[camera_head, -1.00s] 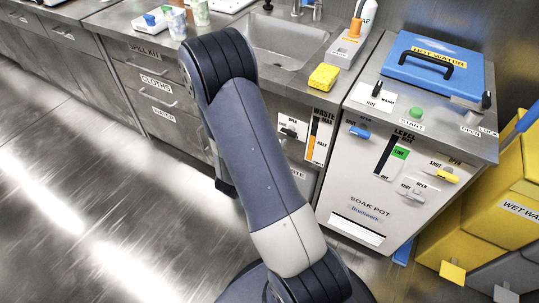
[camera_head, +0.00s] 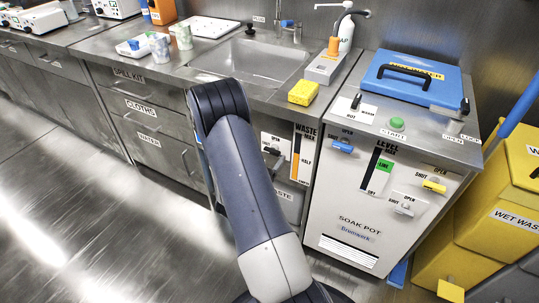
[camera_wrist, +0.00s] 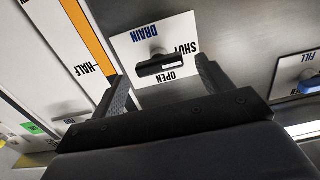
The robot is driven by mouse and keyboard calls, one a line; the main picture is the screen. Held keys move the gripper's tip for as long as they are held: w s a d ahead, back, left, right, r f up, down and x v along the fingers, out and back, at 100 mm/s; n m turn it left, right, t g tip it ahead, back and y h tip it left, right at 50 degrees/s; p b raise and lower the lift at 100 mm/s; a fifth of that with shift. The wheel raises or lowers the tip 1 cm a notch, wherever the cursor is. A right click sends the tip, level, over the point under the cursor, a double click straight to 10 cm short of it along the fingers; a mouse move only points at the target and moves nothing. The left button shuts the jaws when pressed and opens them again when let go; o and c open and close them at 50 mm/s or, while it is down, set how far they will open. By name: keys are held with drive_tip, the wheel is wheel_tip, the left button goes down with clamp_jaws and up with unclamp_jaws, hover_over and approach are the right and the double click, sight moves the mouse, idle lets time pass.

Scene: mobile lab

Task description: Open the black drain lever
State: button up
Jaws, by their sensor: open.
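The black drain lever (camera_wrist: 168,65) sits on a white plate (camera_wrist: 138,43) marked DRAIN, SHUT and OPEN. In the wrist view the lever lies almost level across the picture. The word SHUT is near its right end and OPEN is below it. My gripper (camera_wrist: 161,72) is open, with one finger on each side of the lever. Contact between fingers and lever cannot be told. In the head view the drain plate (camera_head: 280,142) is on the front below the sink, partly behind my arm. My gripper is mostly hidden there.
A waste level gauge (camera_head: 303,150) is right of the drain plate. The soak pot cabinet (camera_head: 350,215) with blue, white and yellow levers stands further right. The sink (camera_head: 250,62) and a yellow sponge (camera_head: 303,92) are above. Open floor (camera_head: 100,220) lies left.

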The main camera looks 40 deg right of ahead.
drive_tip(key=shift+x, duration=0.95)
drive_tip(key=c, duration=1)
